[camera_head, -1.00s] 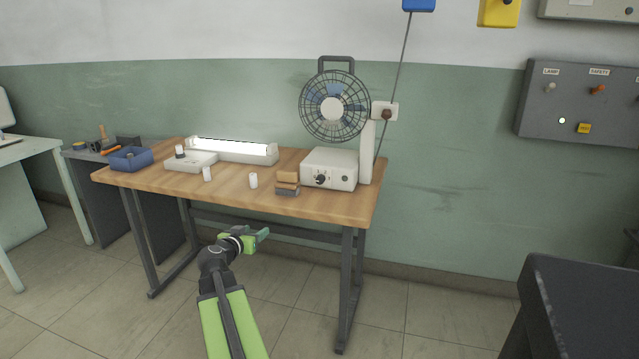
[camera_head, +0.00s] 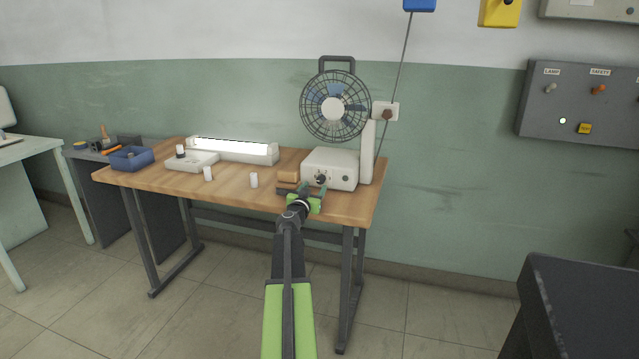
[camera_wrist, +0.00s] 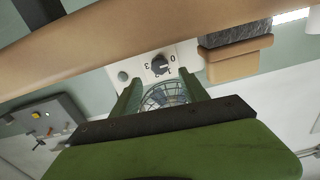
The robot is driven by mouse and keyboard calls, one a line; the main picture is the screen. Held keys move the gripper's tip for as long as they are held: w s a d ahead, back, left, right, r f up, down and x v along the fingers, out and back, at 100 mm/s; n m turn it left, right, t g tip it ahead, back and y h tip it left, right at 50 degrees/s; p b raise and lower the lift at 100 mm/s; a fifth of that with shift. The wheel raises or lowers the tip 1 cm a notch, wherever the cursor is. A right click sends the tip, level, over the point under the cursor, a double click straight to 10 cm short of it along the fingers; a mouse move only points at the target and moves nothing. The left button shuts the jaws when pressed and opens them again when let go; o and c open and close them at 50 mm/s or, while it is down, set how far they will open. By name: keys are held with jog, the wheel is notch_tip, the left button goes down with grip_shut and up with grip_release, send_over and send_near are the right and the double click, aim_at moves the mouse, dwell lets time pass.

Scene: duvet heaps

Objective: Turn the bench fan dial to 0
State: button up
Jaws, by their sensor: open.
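The bench fan (camera_head: 335,108) stands on the right end of the wooden bench, with a white box base (camera_head: 338,170). Its black dial (camera_head: 321,180) is on the base's front, and shows in the wrist view (camera_wrist: 160,65) on a white panel with printed numerals, including 0, 1 and 3. The wrist picture looks inverted. I cannot clearly tell which numeral the dial points to. My gripper (camera_head: 310,189) is open and empty, in front of the base and just below the dial in the head view. In the wrist view its two green fingers (camera_wrist: 161,85) straddle the dial's direction, apart from it.
The bench edge (camera_head: 230,203) runs below. Small white cylinders (camera_head: 253,180), a lit lamp (camera_head: 232,150) and a blue bin (camera_head: 131,159) lie further left. A dark surface (camera_head: 580,310) is at right.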

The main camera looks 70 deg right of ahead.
aim_at(320, 181)
jog(key=d, duration=0.6)
jog(key=shift+w+d, duration=0.1)
jog(key=shift+d, duration=0.15)
jog(key=shift+w, duration=0.1)
grip_shut()
